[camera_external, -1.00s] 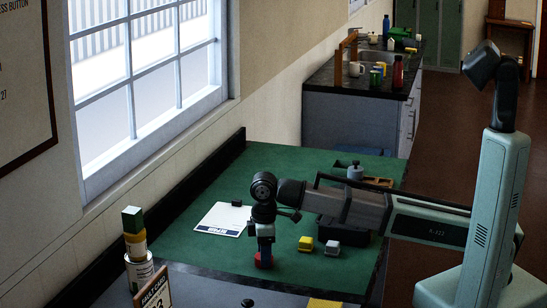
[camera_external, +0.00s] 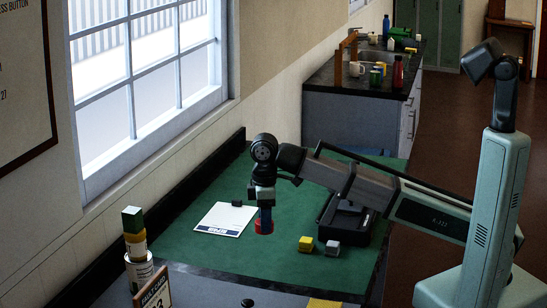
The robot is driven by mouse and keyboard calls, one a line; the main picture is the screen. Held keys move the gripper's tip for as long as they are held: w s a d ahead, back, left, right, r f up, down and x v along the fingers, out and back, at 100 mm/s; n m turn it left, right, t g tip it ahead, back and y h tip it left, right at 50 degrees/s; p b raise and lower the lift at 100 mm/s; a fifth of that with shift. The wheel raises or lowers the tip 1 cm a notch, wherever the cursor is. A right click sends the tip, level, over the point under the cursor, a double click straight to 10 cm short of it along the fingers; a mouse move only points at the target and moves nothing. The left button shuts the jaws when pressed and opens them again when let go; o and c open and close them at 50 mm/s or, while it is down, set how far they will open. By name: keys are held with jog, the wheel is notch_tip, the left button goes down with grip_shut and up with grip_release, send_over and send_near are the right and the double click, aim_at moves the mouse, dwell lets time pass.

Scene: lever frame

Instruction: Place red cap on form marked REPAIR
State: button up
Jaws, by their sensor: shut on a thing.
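My gripper (camera_external: 264,212) points straight down and is shut on the red cap (camera_external: 264,227). The cap is held between the fingertips and appears to be clear of the green mat (camera_external: 215,268). A white form (camera_external: 225,219) with a dark blue band of lettering along its near edge lies flat on the mat, just left of the gripper. A small black clip or block sits at its far edge. The lettering is too small to read for certain. The far side of the cap is hidden by the fingers.
A yellow cube (camera_external: 306,244) and a grey cube (camera_external: 332,248) sit on the mat to the right. A black open tray (camera_external: 327,213) stands behind them, partly under my arm. A can with stacked blocks (camera_external: 139,270) and a small sign (camera_external: 153,292) stand at front left.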

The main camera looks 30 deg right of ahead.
jog(key=w+d+m, duration=0.1)
jog(key=w+d, duration=0.2)
jog(key=w, duration=0.5)
jog(key=n, duration=0.4)
send_over(228, 218)
jog(key=shift+f, duration=4.65)
jog(key=shift+f, duration=0.1)
jog(key=o, duration=1)
